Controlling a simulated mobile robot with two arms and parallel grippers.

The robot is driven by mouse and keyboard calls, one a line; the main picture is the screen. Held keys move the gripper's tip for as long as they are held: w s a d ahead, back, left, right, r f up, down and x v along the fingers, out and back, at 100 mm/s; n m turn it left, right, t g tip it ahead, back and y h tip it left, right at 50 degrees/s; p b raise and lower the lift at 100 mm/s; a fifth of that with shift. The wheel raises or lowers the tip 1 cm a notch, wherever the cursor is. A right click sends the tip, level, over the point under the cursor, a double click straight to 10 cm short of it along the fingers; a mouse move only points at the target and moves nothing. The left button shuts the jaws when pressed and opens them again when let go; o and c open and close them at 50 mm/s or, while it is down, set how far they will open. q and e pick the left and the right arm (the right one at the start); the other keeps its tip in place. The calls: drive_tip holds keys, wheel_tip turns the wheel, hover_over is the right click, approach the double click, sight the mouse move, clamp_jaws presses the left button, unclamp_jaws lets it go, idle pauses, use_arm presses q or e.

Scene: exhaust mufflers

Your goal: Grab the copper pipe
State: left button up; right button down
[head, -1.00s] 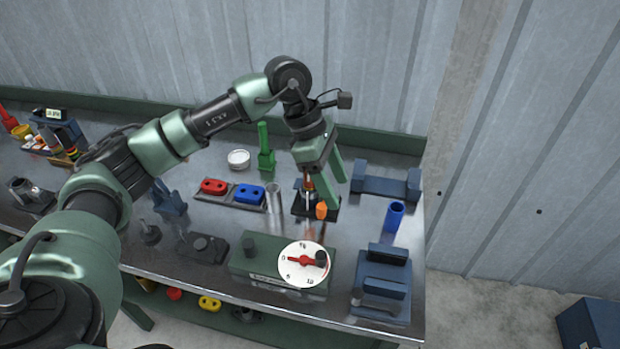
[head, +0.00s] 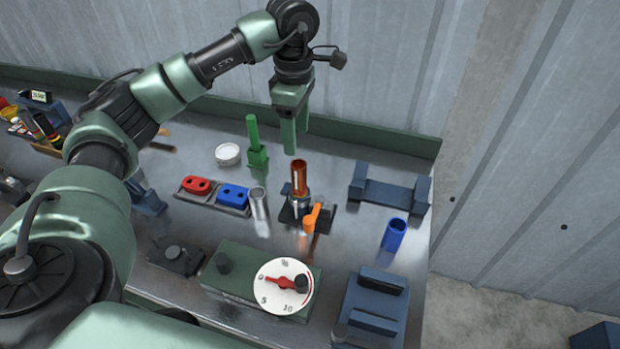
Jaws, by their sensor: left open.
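The copper pipe (head: 299,177) stands upright in a dark fixture (head: 290,213) with a silver collar and an orange lever (head: 312,218), near the middle of the bench. My left gripper (head: 295,138) is above and behind the pipe, pointing down. Its green fingers are apart from the pipe and hold nothing. My right gripper is not in view.
Left of the pipe are a silver tube (head: 259,207), a tray with red and blue blocks (head: 232,197) and a green stand (head: 256,150). A dial box (head: 235,285) stands in front. A blue cup (head: 395,234) and blue cradle (head: 389,193) are right.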

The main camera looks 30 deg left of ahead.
use_arm(q)
drive_tip(key=b, duration=0.6)
hover_over(299, 177)
drive_tip(key=w+a, duration=0.1)
drive_tip(key=w, duration=0.1)
drive_tip(key=f, duration=0.6)
drive_tip(key=shift+s+f, duration=0.25)
drive_tip(key=shift+w+f, duration=0.1)
drive_tip(key=shift+f, duration=0.1)
drive_tip(key=shift+f+p, duration=0.35)
drive_tip(key=shift+f, duration=0.35)
wheel_tip(299, 177, down, 5)
drive_tip(key=shift+f+p, duration=0.15)
drive_tip(key=shift+p, duration=1)
drive_tip(key=shift+f, duration=0.35)
drive_tip(key=c, duration=1.2)
clamp_jaws()
drive_tip(key=shift+r, duration=0.1)
